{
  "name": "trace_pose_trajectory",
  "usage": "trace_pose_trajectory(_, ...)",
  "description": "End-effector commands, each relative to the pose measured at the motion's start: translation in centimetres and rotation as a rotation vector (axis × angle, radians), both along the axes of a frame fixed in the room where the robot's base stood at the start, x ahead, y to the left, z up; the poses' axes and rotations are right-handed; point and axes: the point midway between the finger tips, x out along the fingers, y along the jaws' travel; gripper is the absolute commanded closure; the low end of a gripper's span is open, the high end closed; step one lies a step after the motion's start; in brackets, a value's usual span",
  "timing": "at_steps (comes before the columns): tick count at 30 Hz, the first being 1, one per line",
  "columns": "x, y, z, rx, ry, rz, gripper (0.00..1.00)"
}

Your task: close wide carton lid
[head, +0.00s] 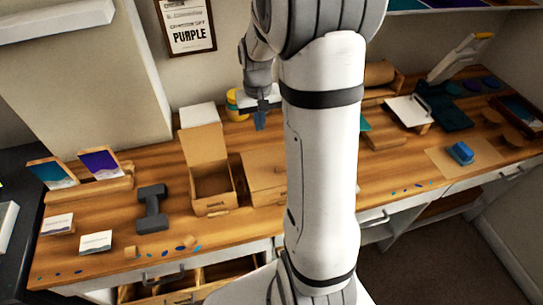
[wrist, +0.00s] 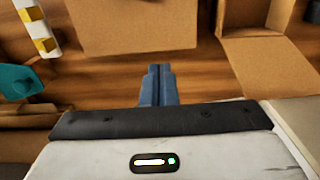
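A brown carton (head: 262,170) stands mid-table, its right side hidden behind my arm. Its top looks flat, but I cannot tell whether it is fully closed. Its flat cardboard surface (wrist: 130,25) also shows at the top of the wrist view. To its left in the head view stands an open carton (head: 212,187) with its lid flap (head: 203,142) raised at the back; in the wrist view, this carton's flap (wrist: 272,70) is at right. My gripper (head: 260,122) is above the table behind the cartons. Its blue fingers (wrist: 158,72) are together and empty, apart from both cartons.
A white box (head: 197,115) and a yellow container (head: 237,105) stand behind the cartons. A blue block (head: 461,153) lies at right. An open drawer (head: 190,285) juts out in front.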

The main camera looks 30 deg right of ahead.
Motion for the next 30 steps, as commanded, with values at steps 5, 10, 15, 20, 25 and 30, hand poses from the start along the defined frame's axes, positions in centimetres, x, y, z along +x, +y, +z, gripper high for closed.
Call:
trace_pose_trajectory(5, 0.0, 0.0, 2.8, 0.000, -0.001, 0.000, 1.00)
trace_pose_trajectory(10, 0.0, 0.0, 4.8, 0.000, -0.001, 0.000, 1.00)
trace_pose_trajectory(15, 0.0, 0.0, 6.7, 0.000, 0.001, 0.000, 1.00)
trace_pose_trajectory(20, 0.0, 0.0, 6.9, 0.000, 0.001, 0.001, 1.00)
trace_pose_trajectory(25, 0.0, 0.0, 6.8, 0.000, 0.001, 0.001, 1.00)
trace_pose_trajectory(30, 0.0, 0.0, 6.8, 0.000, 0.001, 0.001, 1.00)
